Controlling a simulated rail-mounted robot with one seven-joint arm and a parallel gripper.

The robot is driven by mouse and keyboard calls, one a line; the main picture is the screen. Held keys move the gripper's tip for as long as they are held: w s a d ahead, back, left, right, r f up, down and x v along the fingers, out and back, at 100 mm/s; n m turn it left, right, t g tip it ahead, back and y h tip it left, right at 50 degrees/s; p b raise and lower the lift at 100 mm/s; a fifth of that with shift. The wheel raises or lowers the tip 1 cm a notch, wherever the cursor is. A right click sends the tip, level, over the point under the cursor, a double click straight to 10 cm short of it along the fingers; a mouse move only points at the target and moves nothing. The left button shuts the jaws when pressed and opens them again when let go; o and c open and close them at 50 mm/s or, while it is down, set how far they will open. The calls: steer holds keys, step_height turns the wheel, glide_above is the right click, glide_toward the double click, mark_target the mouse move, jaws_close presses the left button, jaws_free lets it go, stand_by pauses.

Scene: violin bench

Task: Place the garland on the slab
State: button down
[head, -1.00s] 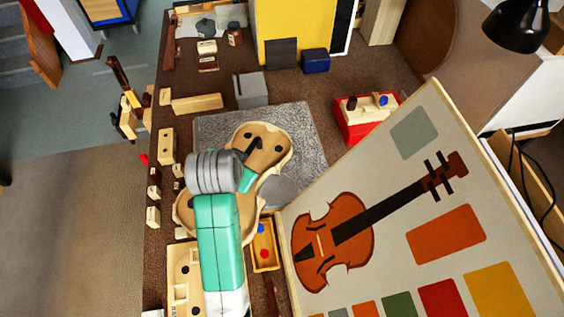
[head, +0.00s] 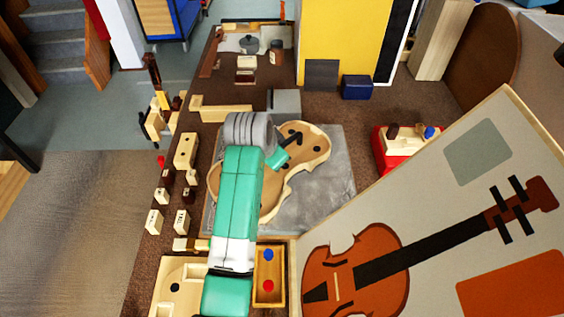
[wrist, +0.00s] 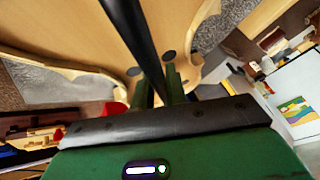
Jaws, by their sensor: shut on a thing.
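The garland (head: 307,155) is a pale wooden violin-shaped frame with dark round spots and a dark bar across its inside. My gripper (head: 279,157) is over its middle, and my arm hides part of its left side. In the wrist view my gripper (wrist: 160,92) is shut at the dark bar (wrist: 140,45), with the garland's pale wood (wrist: 65,38) close beyond the fingers. The slab (head: 325,200) is a grey speckled rectangle on the brown bench. The garland lies over it in the head view; I cannot tell whether they touch.
A leaning board with a violin picture (head: 400,215) stands at right. A wooden tray (head: 268,297) with red and blue pieces is below the slab. A red box (head: 390,160) is at right, a grey block (head: 285,102) behind, and several small wooden blocks (head: 185,150) at left.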

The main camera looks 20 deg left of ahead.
mark_target(282, 145)
steer(key=w, duration=0.1)
steer(key=w+d, duration=0.1)
steer(key=w, duration=0.1)
steer(key=shift+w+b, duration=0.25)
steer(key=shift+b, duration=0.15)
steer(key=shift+s+f+b, duration=0.1)
steer(key=shift+f+b, duration=1.05)
steer(key=shift+f, duration=0.85)
steer(key=shift+r, duration=0.2)
steer(key=c, duration=1.4)
jaws_free()
steer(key=shift+f, duration=0.2)
steer(key=shift+r+p, duration=0.3)
steer(key=shift+r, duration=0.05)
steer(key=p+v, duration=0.4)
steer(key=v, duration=0.7)
steer(key=shift+s+r+p, duration=0.2)
steer(key=shift+s+p, duration=0.05)
steer(key=shift+p, duration=0.1)
